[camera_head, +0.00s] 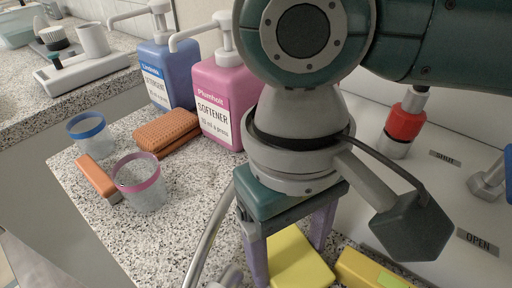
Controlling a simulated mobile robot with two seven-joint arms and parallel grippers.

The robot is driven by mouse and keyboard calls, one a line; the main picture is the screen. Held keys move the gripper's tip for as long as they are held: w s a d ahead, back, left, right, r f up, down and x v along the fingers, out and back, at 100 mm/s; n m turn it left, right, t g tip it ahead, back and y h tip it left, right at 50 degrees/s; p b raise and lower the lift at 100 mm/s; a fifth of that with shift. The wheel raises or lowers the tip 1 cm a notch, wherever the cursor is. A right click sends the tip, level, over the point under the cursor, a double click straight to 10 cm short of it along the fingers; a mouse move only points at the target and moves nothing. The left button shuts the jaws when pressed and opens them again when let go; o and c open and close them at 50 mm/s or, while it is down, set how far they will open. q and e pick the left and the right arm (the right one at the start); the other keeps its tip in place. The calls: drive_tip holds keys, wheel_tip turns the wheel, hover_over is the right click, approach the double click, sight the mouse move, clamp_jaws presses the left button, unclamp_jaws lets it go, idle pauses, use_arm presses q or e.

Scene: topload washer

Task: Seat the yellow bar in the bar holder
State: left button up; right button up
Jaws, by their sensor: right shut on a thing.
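My right gripper (290,255) points down over the speckled counter at the bottom centre. Its two purple-grey fingers stand on either side of a yellow bar (298,266), and it is shut on it. The lower end of the bar is cut off by the picture's bottom edge, so I cannot tell if it touches anything below. A second yellow block (365,268) with a green patch lies just right of the gripper, partly cut off. I cannot make out a bar holder for certain. My left gripper is not in view.
A pink softener bottle (222,105) and a blue bottle (170,75) stand behind, near brown sponges (165,140). Two cups, blue-rimmed (92,140) and pink-rimmed (142,188), stand left with an orange piece (96,178). A curved metal tube (212,232) rises left of the gripper.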

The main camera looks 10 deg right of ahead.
wheel_tip(320, 180, up, 19)
drive_tip(key=p, duration=0.5)
wheel_tip(320, 180, up, 19)
drive_tip(key=m+p, duration=0.3)
drive_tip(key=p, duration=0.8)
hover_over(289, 254)
drive_tip(key=w+d, duration=0.6)
drive_tip(key=d, duration=0.3)
drive_tip(key=s+r+p, duration=0.3)
drive_tip(key=r+p, duration=1.4)
drive_tip(key=p, duration=0.1)
drive_tip(key=s+r+p, duration=0.3)
drive_tip(key=r+p, duration=1.4)
drive_tip(key=p, duration=0.2)
drive_tip(key=shift+s, duration=0.15)
